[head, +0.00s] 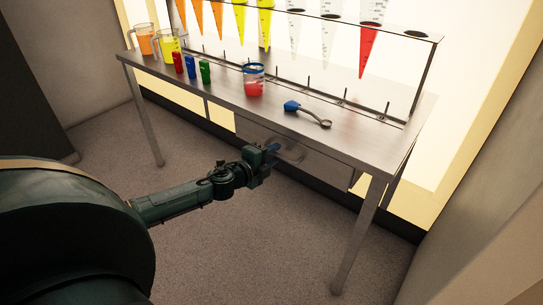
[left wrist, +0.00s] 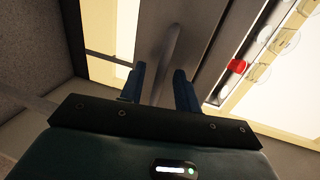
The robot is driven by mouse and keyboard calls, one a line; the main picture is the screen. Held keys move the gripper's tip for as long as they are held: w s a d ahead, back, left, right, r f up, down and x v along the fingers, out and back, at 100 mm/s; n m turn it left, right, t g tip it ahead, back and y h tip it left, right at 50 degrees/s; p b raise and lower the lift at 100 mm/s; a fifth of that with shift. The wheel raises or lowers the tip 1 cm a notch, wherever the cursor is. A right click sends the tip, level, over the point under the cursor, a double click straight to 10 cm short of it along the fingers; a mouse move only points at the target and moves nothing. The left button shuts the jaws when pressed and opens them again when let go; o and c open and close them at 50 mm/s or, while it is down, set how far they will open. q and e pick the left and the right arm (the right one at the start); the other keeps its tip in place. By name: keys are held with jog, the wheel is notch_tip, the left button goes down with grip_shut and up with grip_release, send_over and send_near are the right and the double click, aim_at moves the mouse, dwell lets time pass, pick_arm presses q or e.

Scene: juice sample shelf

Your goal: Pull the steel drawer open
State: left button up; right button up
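The steel drawer (head: 318,163) is under the table top at the front, and its front looks flush beneath the edge. Its bar handle (head: 297,150) sticks out toward my left gripper (head: 273,150). In the left wrist view the blue fingers of my left gripper (left wrist: 160,88) are apart, with the grey handle bar (left wrist: 167,60) running between them and gaps on both sides. I cannot tell whether the bar is fully inside the fingers. My right gripper is not in view.
The steel table (head: 225,95) carries pitchers, small coloured bottles, a red-filled jar (head: 253,82) and a blue-headed scoop (head: 293,106). A rack (head: 425,75) of coloured cones stands behind. A table leg (head: 358,235) is right of the drawer. The floor in front is clear.

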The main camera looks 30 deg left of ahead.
pick_arm(q)
jog(key=shift+c, duration=0.4)
grip_shut()
jog(key=shift+s, duration=0.1)
